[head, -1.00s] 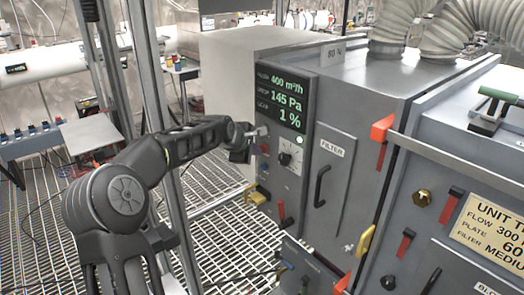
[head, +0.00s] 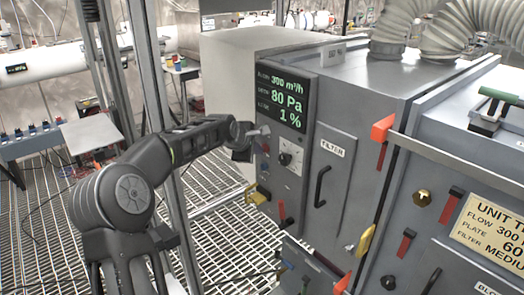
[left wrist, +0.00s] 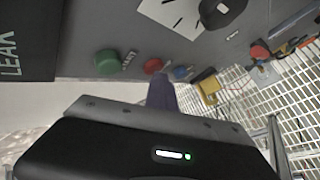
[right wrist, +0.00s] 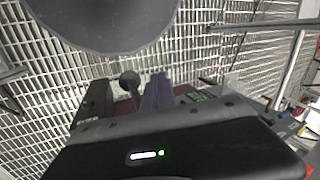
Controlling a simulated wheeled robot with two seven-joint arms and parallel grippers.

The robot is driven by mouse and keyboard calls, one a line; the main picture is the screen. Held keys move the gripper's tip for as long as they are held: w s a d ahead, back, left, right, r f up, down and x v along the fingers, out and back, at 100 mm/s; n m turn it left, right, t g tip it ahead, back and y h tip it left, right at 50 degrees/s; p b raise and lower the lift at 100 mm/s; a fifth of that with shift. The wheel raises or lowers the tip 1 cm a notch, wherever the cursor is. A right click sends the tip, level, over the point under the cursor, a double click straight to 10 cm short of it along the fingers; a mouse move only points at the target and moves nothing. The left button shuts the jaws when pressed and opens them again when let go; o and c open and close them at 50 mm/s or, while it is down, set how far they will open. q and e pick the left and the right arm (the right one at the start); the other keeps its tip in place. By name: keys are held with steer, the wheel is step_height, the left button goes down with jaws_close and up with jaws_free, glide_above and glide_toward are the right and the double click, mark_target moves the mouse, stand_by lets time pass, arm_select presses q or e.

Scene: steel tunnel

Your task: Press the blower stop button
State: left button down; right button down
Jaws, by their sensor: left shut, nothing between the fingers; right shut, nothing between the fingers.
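The blower panel carries a red button (left wrist: 153,66), a green button (left wrist: 107,61) and a blue button (left wrist: 182,71), in a row in the left wrist view. I cannot read which one is labelled stop. My left gripper (head: 263,131) is shut and empty at the panel, below the display (head: 282,98). In the left wrist view its closed fingertips (left wrist: 161,80) are right by the red button; whether they touch it I cannot tell. The display reads 300 m³/h, 80 Pa and 1 %.
A dial (head: 287,159) sits on the same panel, with a yellow handle (head: 258,195) and a red lever (head: 282,211) lower down. The filter door (head: 329,180) with its black handle is to the right. A metal post stands close behind my left arm.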

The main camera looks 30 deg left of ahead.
arm_select(q)
steer(key=shift+s+b, duration=0.2)
steer(key=shift+b, duration=0.15)
stand_by(0.4)
steer(key=s+a+b, duration=0.1)
steer(key=s+b, duration=0.2)
steer(key=s, duration=0.2)
steer(key=shift+s+a+b, duration=0.35)
steer(key=shift+s, duration=0.05)
stand_by(0.7)
